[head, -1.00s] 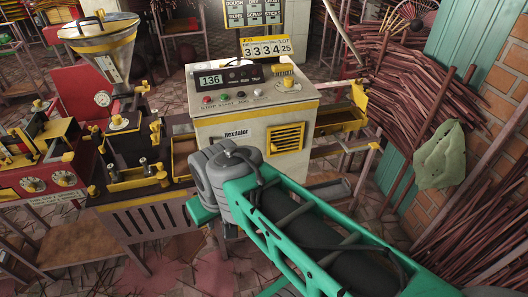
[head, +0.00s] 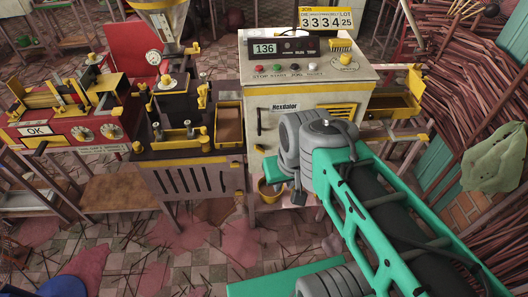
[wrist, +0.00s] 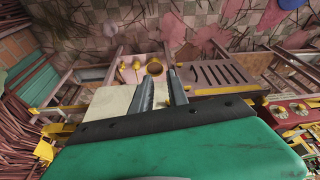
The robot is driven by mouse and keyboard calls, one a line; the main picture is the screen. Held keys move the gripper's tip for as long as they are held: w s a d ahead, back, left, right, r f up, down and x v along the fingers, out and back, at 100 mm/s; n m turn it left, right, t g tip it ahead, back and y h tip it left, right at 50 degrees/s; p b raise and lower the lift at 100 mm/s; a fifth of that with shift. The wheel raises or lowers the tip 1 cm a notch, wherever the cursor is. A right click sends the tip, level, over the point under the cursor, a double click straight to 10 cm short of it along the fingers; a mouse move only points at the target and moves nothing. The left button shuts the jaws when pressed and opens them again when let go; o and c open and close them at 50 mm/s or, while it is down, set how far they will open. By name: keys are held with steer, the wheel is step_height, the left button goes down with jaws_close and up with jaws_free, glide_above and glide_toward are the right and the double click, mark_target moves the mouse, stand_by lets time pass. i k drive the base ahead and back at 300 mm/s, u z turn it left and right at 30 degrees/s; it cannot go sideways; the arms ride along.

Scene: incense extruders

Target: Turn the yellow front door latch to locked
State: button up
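The cream extruder cabinet (head: 300,100) stands in the middle of the head view, with a dark upright handle (head: 259,122) on its front door. A small yellow piece (head: 258,148) below that handle looks like the latch; its turned position is too small to tell. In the wrist view, small yellow parts (wrist: 137,66) show near the fingers, and I cannot tell which is the latch. My gripper (wrist: 159,71) is open and empty, its two grey fingers apart, in front of the cabinet. My arm hides the door's right part in the head view.
A yellow pot (head: 270,190) sits low under the cabinet front and also shows in the wrist view (wrist: 154,68). A dark slotted bench (head: 190,180) stands to the left, and bundled reddish sticks (head: 455,110) to the right.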

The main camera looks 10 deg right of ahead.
mark_target(258, 147)
steer(key=k, duration=1.25)
steer(key=u, duration=0.8)
steer(key=i, duration=0.9)
steer(key=u, duration=0.55)
